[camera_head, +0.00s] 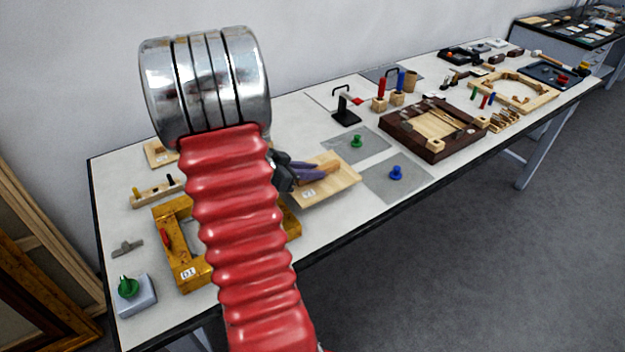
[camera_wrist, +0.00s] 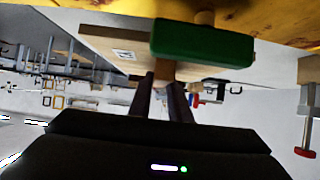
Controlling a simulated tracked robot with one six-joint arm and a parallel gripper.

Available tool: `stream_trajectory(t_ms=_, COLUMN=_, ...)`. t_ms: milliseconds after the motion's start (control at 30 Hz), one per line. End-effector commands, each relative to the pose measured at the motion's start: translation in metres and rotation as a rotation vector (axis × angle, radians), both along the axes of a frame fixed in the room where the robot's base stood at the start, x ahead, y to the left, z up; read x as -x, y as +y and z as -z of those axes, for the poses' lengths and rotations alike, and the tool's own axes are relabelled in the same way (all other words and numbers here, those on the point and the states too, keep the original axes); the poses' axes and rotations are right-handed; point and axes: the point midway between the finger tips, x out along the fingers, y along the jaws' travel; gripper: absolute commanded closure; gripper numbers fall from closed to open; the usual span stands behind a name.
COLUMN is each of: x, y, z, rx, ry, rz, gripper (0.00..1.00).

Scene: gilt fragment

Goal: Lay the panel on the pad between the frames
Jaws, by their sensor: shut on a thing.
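My gripper (camera_head: 312,172) has dark purple fingers, partly hidden by my red arm. It is shut on the pale wooden panel (camera_head: 338,183), which bears a white label. The panel appears above the table, its right end near two grey pads; I cannot tell its height. One pad (camera_head: 372,152) carries a green knob, the other (camera_head: 412,184) a blue knob. The gold frame (camera_head: 172,230), labelled D1, lies left, partly hidden by my arm. The dark brown frame (camera_head: 400,136) lies right of the pads. In the wrist view, the fingers (camera_wrist: 163,98) grip a wooden piece below the panel (camera_wrist: 102,42).
A green block (camera_wrist: 203,43) is close in the wrist view. A black stand (camera_head: 346,112) and red and blue handled tools (camera_head: 381,92) stand behind the pads. A grey box with a green knob (camera_head: 134,296) sits front left. The table's front edge runs close to the blue-knob pad.

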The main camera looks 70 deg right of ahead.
Motion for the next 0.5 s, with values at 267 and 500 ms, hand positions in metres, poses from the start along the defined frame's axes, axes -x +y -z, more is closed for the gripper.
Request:
stream_trajectory(t_ms=267, x=0.000, y=0.000, z=0.008, rx=-0.002, ry=0.002, rz=-0.001, gripper=1.00)
stream_trajectory(t_ms=500, x=-0.001, y=0.000, z=0.034, rx=-0.002, ry=0.001, rz=-0.001, gripper=1.00)
